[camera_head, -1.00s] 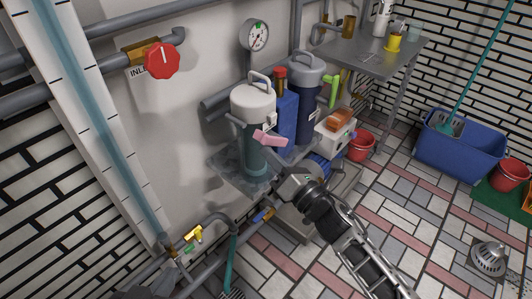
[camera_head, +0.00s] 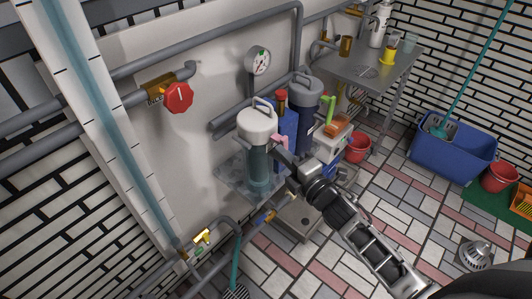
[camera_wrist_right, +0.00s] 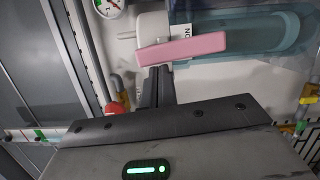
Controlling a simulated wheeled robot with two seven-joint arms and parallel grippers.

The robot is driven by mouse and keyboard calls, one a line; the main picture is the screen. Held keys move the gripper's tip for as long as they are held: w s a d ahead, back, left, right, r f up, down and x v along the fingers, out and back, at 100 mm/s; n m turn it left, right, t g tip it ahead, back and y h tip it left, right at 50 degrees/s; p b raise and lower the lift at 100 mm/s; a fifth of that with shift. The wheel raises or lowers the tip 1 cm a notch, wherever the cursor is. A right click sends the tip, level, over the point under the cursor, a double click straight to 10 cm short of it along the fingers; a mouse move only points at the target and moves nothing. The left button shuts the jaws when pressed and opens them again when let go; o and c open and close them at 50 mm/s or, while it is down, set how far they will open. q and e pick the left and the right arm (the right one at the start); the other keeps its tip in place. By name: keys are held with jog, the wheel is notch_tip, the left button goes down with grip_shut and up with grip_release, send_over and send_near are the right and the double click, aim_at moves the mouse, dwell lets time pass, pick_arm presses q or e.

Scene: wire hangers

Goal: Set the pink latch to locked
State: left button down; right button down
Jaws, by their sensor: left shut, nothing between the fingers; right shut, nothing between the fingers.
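The pink latch (camera_head: 281,142) is a flat bar on the side of the white-capped filter housing (camera_head: 257,126), which has a clear body below its cap. In the right wrist view the latch (camera_wrist_right: 181,48) lies crosswise, slightly tilted, over part of a white label. My right gripper (camera_head: 278,157) is shut and empty, close beside the latch. In the wrist view its fingertips (camera_wrist_right: 157,70) reach the latch's lower edge; I cannot tell whether they touch. Lettering on the label is mostly hidden. My left gripper is not in view.
A dark blue housing (camera_head: 304,92) and a blue block (camera_head: 287,118) stand close behind the latch. A pressure gauge (camera_head: 258,60) and a red valve knob (camera_head: 179,97) are on the wall pipes.

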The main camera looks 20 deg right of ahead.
jog(key=shift+w+d+r, duration=0.15)
jog(key=shift+d, duration=0.05)
jog(key=shift+a, duration=0.1)
dwell(0.5)
jog(key=s+a, duration=0.1)
jog(key=s, duration=1)
jog(key=shift+s, duration=0.3)
jog(key=shift+a, duration=0.1)
